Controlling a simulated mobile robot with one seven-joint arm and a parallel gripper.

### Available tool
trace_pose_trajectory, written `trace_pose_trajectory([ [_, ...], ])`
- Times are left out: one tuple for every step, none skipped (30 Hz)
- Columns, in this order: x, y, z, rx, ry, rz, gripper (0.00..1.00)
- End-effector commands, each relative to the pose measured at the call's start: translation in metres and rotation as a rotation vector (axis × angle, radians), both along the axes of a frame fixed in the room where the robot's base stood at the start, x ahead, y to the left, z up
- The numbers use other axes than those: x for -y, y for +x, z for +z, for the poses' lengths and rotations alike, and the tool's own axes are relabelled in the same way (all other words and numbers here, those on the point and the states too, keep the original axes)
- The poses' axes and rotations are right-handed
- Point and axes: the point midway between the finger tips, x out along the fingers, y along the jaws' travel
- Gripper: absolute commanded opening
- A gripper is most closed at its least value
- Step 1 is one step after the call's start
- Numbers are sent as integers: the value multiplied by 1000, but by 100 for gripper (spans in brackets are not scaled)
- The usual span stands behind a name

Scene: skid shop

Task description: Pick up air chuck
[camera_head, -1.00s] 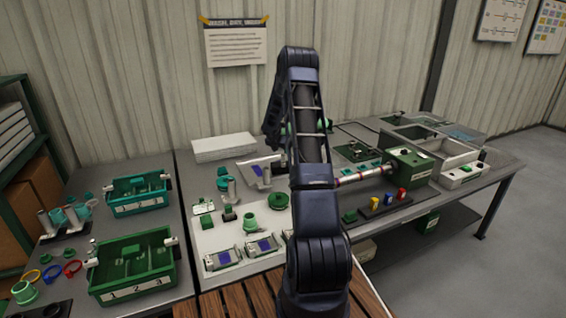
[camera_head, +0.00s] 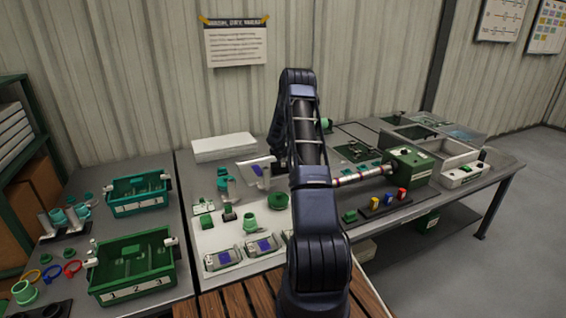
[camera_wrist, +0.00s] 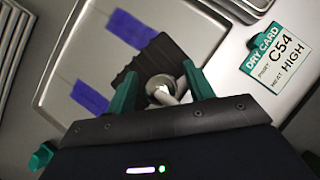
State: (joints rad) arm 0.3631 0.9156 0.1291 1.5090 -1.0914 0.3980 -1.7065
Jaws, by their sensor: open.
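In the wrist view, my gripper (camera_wrist: 162,84) is open, with its two teal fingers apart. Between the fingers sits a small metallic round piece with pale stubs (camera_wrist: 160,90), in front of a dark ribbed block (camera_wrist: 150,63). It may be the air chuck, but I cannot tell for sure, nor whether either finger touches it. Under it is a pale grey panel with purple strips (camera_wrist: 90,97). In the head view, my arm hides the gripper and this piece.
A dry card (camera_wrist: 282,56) lies right of the gripper in the wrist view. In the head view, green bins (camera_head: 133,291) stand at left, small parts and meters (camera_head: 222,260) lie on the white mat, and a green box (camera_head: 408,165) with a rod stands right.

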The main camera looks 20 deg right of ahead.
Motion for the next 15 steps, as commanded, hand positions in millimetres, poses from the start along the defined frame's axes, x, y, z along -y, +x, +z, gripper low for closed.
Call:
trace_pose_trajectory([
  [2, 2, -4, 0, 0, 0, 53],
  [2, 2, -5, 0, 0, 0, 53],
  [3, 3, -6, 1, -1, 0, 53],
  [3, 3, -6, 1, -1, 0, 53],
  [3, 3, -6, 1, -1, 0, 53],
  [3, 3, -6, 1, -1, 0, 53],
  [3, 3, -6, 1, -1, 0, 53],
  [3, 3, -6, 1, -1, 0, 53],
  [3, 3, -6, 1, -1, 0, 51],
  [3, 3, -6, 1, -1, 0, 45],
  [3, 3, -6, 1, -1, 0, 39],
  [3, 3, -6, 1, -1, 0, 31],
  [3, 3, -6, 1, -1, 0, 25],
  [3, 3, -6, 1, -1, 0, 19],
  [3, 3, -6, 1, -1, 0, 12],
])
